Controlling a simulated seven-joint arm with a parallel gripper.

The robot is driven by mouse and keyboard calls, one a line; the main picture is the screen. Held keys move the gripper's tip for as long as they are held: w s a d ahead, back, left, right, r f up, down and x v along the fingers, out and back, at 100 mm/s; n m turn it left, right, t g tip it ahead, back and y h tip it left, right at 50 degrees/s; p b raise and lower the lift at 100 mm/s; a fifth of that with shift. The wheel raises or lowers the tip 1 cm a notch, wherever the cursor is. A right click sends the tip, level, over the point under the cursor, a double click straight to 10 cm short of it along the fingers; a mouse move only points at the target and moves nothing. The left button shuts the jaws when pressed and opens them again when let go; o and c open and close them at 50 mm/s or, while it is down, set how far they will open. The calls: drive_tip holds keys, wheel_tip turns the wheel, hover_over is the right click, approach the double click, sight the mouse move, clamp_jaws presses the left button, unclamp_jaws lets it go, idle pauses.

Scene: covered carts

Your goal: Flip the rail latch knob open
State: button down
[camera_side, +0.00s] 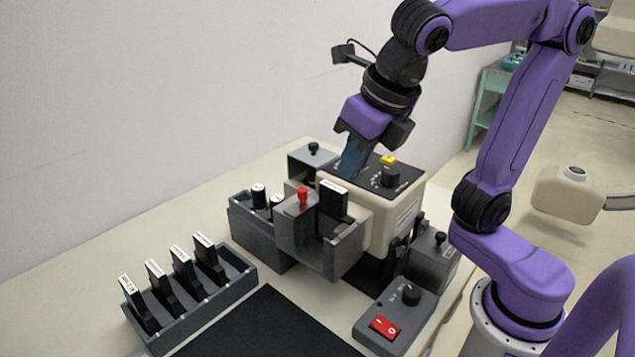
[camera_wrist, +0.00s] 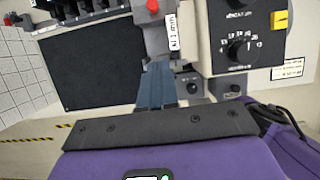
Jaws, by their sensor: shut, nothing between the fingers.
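A red knob (camera_side: 302,196) stands on top of a dark grey block at the front of the cream machine (camera_side: 395,225). It also shows at the top edge of the wrist view (camera_wrist: 153,6). Small black knobs stand on grey blocks behind the machine (camera_side: 313,147) and at its right (camera_side: 440,238); I cannot tell for sure which knob is the rail latch. My gripper (camera_side: 350,170) points down over the machine's left top edge, behind and right of the red knob. Its blue fingers (camera_wrist: 157,85) are shut and empty, apart from the red knob. Any contact below the tips is unclear.
A black cartridge (camera_side: 333,200) with a white label stands upright beside the red knob. The machine top has a dial (camera_side: 390,176) and yellow button (camera_side: 388,160). A rack (camera_side: 190,305) holds several cartridges. A box with a red switch (camera_side: 384,327) sits front right. The black mat (camera_side: 265,330) is clear.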

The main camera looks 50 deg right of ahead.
sight(324, 187)
drive_tip(key=x, duration=0.8)
drive_tip(key=shift+w+r, duration=0.25)
drive_tip(key=shift+w, duration=1.65)
